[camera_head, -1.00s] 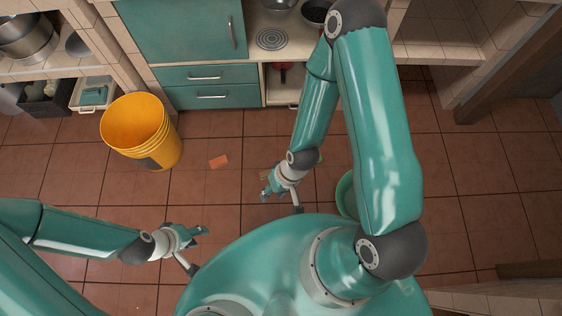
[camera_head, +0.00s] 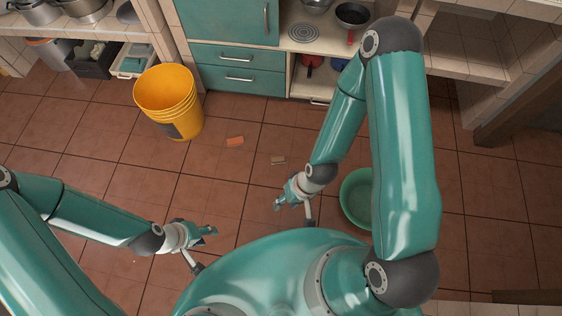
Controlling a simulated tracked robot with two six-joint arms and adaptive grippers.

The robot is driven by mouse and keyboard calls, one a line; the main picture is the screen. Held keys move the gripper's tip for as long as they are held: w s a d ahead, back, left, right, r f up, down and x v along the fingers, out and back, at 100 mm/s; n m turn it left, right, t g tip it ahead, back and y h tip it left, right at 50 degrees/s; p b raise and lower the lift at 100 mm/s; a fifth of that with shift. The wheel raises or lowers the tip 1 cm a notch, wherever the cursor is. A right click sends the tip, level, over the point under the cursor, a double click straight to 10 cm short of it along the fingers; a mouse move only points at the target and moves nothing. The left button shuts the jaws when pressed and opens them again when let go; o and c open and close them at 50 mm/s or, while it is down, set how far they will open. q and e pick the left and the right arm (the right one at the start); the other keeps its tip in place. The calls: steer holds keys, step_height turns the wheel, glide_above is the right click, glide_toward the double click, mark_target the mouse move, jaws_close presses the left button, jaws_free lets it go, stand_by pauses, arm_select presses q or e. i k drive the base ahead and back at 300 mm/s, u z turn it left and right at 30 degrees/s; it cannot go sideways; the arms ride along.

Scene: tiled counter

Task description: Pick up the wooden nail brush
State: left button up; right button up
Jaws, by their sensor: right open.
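A small brownish block, probably the wooden nail brush (camera_head: 278,160), lies flat on the tiled floor near the middle of the head view. It is too small to make out bristles. My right gripper (camera_head: 281,202) is open and empty, nearer to me than the block and apart from it, with clear floor between them. My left gripper (camera_head: 208,233) is further left and nearer to me, over the floor, with nothing visible in it. Its fingers are too small to tell whether they are apart.
An orange block (camera_head: 235,141) lies on the floor left of the brush. A yellow bucket (camera_head: 165,92) stands further left. A green basin (camera_head: 352,200) stands right of my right gripper, partly hidden by my arm. Teal cabinets (camera_head: 238,75) stand behind.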

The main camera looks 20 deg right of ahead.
mark_target(280, 159)
steer(key=u, duration=0.05)
steer(key=i, duration=0.9)
steer(key=z, duration=0.05)
